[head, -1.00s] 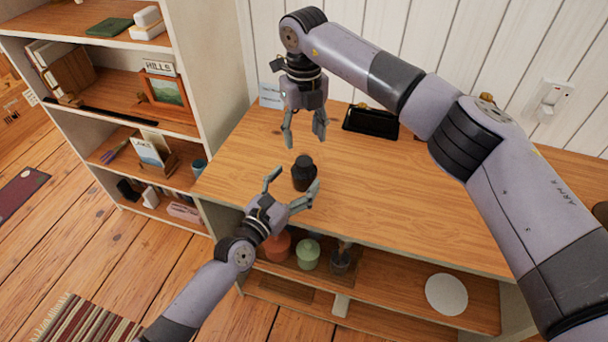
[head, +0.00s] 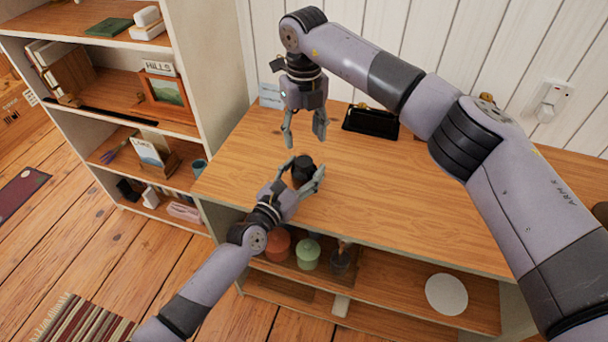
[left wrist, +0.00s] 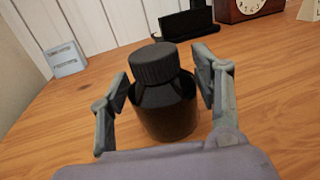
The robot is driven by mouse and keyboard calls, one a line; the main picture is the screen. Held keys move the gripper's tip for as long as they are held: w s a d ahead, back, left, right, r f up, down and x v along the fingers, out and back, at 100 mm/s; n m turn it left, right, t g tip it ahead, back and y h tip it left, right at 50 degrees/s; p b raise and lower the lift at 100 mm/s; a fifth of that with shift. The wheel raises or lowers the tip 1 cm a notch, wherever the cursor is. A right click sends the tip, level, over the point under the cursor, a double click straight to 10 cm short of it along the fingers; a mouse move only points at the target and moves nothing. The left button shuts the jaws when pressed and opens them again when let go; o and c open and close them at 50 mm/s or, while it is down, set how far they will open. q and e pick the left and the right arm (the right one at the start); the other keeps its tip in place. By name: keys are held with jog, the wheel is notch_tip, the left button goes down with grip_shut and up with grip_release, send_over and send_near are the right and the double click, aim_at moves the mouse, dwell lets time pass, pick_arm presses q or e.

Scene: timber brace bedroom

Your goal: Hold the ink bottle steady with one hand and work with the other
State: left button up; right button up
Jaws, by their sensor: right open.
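The ink bottle (head: 303,171) is black with a ribbed cap and stands upright on the wooden top. It is large in the left wrist view (left wrist: 164,100). My left gripper (head: 303,175) has one finger on each side of the bottle. In the left wrist view its fingers (left wrist: 163,85) are very close to the bottle's sides; I cannot tell whether they press on it. My right gripper (head: 304,132) is open and empty above the tabletop, just behind the bottle, pointing down.
The wooden top (head: 390,200) is clear to the right of the bottle. A shelf unit (head: 215,90) stands at the left. Pots, including a green one (head: 308,254), and a white disc (head: 446,294) sit on the shelf below.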

aim_at(304, 161)
pick_arm(q)
grip_shut()
pick_arm(e)
jog(key=n, duration=1.3)
jog(key=shift+n, duration=0.3)
jog(key=shift+f, duration=4)
